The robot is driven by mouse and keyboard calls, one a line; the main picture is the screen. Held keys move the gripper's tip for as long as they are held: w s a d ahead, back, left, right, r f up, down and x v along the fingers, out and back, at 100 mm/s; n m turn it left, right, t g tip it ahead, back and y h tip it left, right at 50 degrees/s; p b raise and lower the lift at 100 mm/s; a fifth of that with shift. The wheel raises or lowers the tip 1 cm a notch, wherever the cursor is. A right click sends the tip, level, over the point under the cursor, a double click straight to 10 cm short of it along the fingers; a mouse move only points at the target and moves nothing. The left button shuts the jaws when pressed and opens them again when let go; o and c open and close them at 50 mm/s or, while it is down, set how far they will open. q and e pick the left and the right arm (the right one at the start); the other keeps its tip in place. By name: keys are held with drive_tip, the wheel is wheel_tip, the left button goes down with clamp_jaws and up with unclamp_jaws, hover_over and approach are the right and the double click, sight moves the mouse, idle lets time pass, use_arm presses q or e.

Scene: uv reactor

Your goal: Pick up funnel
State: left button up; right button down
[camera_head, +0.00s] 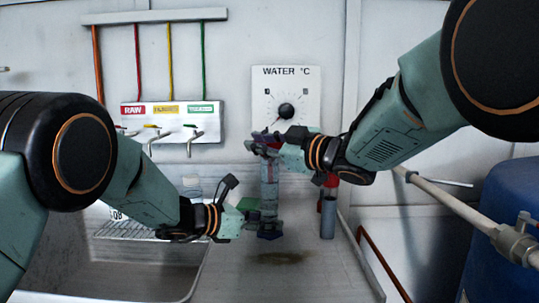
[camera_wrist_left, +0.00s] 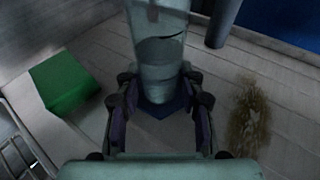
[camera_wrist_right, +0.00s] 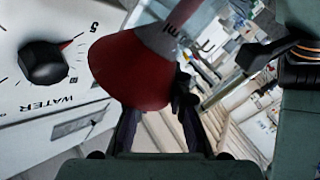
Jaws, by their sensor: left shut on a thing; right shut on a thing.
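The red funnel (camera_wrist_right: 125,70) shows large in the right wrist view, its wide mouth by my right gripper's fingers. In the head view only a bit of red shows behind my right gripper (camera_head: 264,142), which is shut on the funnel. A clear graduated cylinder (camera_head: 269,192) stands upright below that gripper on a dark blue base (camera_head: 270,234). Whether the funnel's stem is inside it cannot be told. My left gripper (camera_head: 256,215) is shut on the cylinder low down, just above its base; the cylinder also shows in the left wrist view (camera_wrist_left: 158,45).
A green block (camera_wrist_left: 65,80) lies left of the cylinder. A sink (camera_head: 120,280) and wire rack (camera_head: 125,232) are at left. Taps (camera_head: 190,135) and a water dial (camera_head: 287,110) are behind. A blue barrel (camera_head: 500,230) stands right.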

idle(0.3)
wheel_tip(320, 180, up, 10)
idle(1.0)
idle(0.3)
use_arm(q)
drive_tip(key=o, duration=0.9)
drive_tip(key=shift+o, duration=0.2)
